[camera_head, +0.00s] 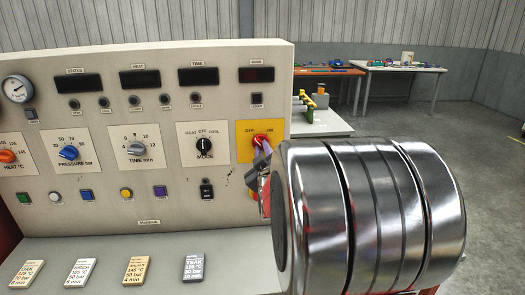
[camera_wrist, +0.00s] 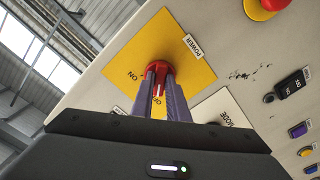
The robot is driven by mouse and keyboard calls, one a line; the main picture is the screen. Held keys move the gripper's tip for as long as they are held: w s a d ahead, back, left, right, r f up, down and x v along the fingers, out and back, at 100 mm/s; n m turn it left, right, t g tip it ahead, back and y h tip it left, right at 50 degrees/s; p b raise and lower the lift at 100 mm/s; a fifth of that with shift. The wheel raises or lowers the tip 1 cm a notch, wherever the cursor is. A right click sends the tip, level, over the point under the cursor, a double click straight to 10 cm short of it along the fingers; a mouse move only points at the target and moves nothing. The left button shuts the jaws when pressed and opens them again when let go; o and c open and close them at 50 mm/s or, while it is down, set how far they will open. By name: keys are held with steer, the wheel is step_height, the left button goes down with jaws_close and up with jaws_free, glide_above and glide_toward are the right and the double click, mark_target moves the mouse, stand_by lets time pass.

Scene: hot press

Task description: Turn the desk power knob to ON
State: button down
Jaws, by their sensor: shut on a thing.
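The red power knob (camera_head: 261,138) sits on a yellow plate (camera_head: 245,152) at the right end of the desk panel. The plate has OFF at its upper left and ON at its upper right in the head view. My gripper (camera_head: 264,148) reaches the knob from the front, and my arm hides the plate's lower right. In the wrist view, the two purple fingers of my gripper (camera_wrist: 159,80) are shut on the red knob (camera_wrist: 157,65), one on each side. A white mark shows between the fingers near the OFF label; the knob's exact angle is hard to tell.
A black mode knob (camera_head: 204,146) and a black switch (camera_head: 207,190) are left of the plate. Several labelled sample blocks, including a dark one (camera_head: 194,268), lie on the desk ledge. A red button (camera_wrist: 268,3) is at the wrist view's top. Open floor is at right.

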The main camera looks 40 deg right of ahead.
steer(key=shift+m, duration=0.3)
steer(key=m, duration=0.3)
steer(key=shift+a, duration=0.1)
steer(key=m, duration=0.4)
steer(key=shift+w+m, duration=0.1)
steer(key=shift+m, duration=0.2)
steer(key=m, duration=0.3)
steer(key=shift+m, duration=2.3)
steer(key=c, duration=1.7)
jaws_free()
steer(key=shift+a, duration=0.1)
